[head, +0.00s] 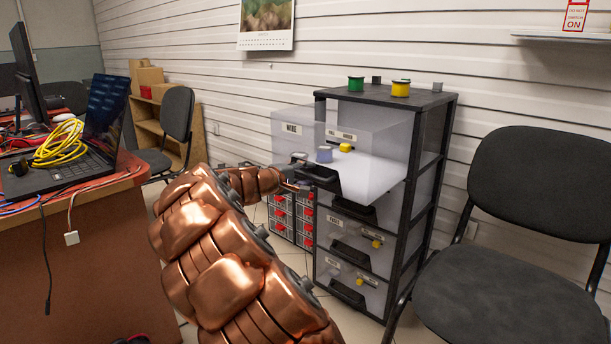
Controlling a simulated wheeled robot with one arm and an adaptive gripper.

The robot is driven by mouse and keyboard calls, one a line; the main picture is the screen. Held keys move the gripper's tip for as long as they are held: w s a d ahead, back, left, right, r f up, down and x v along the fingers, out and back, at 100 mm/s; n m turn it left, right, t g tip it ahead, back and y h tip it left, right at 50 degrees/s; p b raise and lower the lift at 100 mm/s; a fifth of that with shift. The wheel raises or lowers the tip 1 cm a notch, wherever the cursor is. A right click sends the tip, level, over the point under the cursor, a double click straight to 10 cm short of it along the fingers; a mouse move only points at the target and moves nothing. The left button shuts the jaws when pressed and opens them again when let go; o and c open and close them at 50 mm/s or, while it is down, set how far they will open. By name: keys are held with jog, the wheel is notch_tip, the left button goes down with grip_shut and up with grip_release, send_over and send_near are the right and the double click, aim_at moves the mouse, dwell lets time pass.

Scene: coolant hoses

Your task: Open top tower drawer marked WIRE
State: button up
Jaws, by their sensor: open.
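The tower (447,112) is a black-framed unit with translucent drawers. Its top drawer (378,133) sticks well out of the frame toward the left and front. A small white label (291,128) on it is too small to read surely. I cannot tell whether the fingers touch the handle.
Lower drawers (350,262) are in the frame. Green (356,84) and yellow (400,88) spools stand on top. A black chair (540,210) stands close on the right. A desk (100,225) with a laptop and yellow cable is on the left. A small red-handled drawer cabinet (306,214) is behind my arm.

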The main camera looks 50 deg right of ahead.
jog(key=a+r, duration=0.2)
jog(key=a, duration=0.9)
jog(key=shift+w+a+r, duration=0.15)
jog(key=shift+w+a, duration=0.1)
jog(key=shift+a, duration=0.15)
jog(key=s+a+r+m+g+y+p, duration=0.1)
jog(key=s+a+r+y+p, duration=0.25)
jog(key=s+r+p, duration=0.35)
jog(key=s+a+r+m+y+p, duration=0.2)
jog(key=s+a+r+p, duration=0.3)
jog(key=p, duration=0.4)
jog(key=s+a+r+n+y+p, duration=0.1)
jog(key=s+a+r+y+p, duration=0.2)
jog(key=s+a+p, duration=0.3)
jog(key=s+a+r+n+y+p, duration=0.1)
jog(key=s+a+r+y+p, duration=0.3)
jog(key=a+p, duration=0.8)
jog(key=s+a+r+n+y+p, duration=0.1)
jog(key=s+a+r+y+p, duration=0.2)
jog(key=s+a+r+p, duration=0.3)
jog(key=s+a+p, duration=0.3)
jog(key=a, duration=0.1)
jog(key=shift+r, duration=0.15)
